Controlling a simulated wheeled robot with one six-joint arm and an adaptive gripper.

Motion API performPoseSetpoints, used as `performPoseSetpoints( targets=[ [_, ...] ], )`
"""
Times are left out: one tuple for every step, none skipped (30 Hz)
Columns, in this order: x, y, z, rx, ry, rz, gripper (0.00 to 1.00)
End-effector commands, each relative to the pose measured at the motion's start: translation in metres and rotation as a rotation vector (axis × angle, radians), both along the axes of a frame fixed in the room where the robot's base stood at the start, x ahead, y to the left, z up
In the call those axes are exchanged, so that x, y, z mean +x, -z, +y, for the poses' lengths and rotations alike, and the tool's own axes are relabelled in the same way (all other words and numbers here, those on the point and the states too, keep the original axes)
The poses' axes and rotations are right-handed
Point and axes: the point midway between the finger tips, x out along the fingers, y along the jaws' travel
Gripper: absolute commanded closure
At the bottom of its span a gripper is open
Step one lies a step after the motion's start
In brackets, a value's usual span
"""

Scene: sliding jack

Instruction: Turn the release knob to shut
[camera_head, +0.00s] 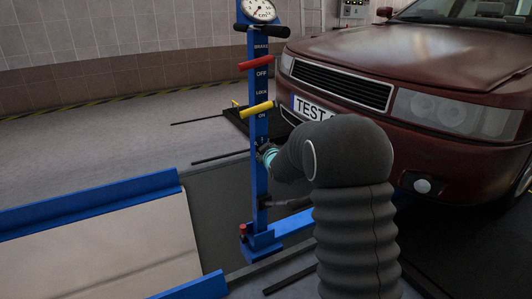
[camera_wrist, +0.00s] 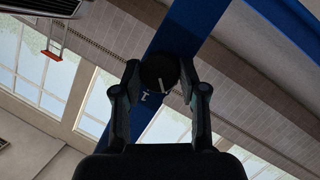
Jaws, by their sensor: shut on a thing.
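The release knob (camera_wrist: 158,72) is a round black knob with a short white line on its face, mounted on the blue post (camera_wrist: 190,22). In the wrist view my gripper (camera_wrist: 160,80) has one finger on each side of it and is shut on it. The white line points down and slightly right in that view. A white mark shows on the post just below and left of the knob. In the head view the blue post (camera_head: 260,105) stands upright, and my gripper (camera_head: 266,153) is at its lower half. My arm hides most of the knob there.
Above the gripper the post carries a yellow lever (camera_head: 256,109), a red lever (camera_head: 256,63) and a gauge (camera_head: 260,10). A red-topped part (camera_head: 243,229) sits at its base. A dark red car (camera_head: 420,75) stands close on the right. A blue-edged ramp (camera_head: 90,206) lies left.

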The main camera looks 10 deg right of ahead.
Motion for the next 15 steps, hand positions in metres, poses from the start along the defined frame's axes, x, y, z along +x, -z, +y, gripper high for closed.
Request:
performPoseSetpoints(
  targets=[
    [0.0008, -0.0018, 0.0009, -0.002, -0.002, -0.005, 0.93],
    [0.0008, -0.0018, 0.0009, -0.002, -0.002, -0.005, 0.93],
    [0.0008, -0.0018, 0.0008, -0.003, -0.001, -0.006, 0.93],
    [0.0008, -0.0019, 0.0009, -0.003, -0.001, -0.006, 0.93],
    [0.0008, -0.0019, 0.0009, -0.003, -0.001, -0.006, 0.93],
    [0.0008, -0.0019, 0.0009, -0.003, -0.001, -0.006, 0.93],
    [0.0009, -0.0020, 0.0008, -0.003, -0.001, -0.006, 0.93],
    [0.0009, -0.0021, 0.0009, -0.003, -0.001, -0.006, 0.93],
    [0.0009, -0.0021, 0.0009, -0.003, -0.001, -0.006, 0.93],
    [0.0010, -0.0020, 0.0009, -0.003, -0.001, -0.006, 0.93],
    [0.0010, -0.0020, 0.0009, -0.003, -0.001, -0.006, 0.93],
    [0.0010, -0.0021, 0.0008, -0.003, -0.001, -0.006, 0.51],
    [0.0010, -0.0020, 0.0007, -0.003, -0.002, -0.005, 0.43],
    [0.0009, -0.0020, 0.0007, -0.003, -0.002, -0.005, 0.36],
    [0.0008, -0.0017, 0.0005, -0.003, -0.002, -0.005, 0.33]
  ],
)
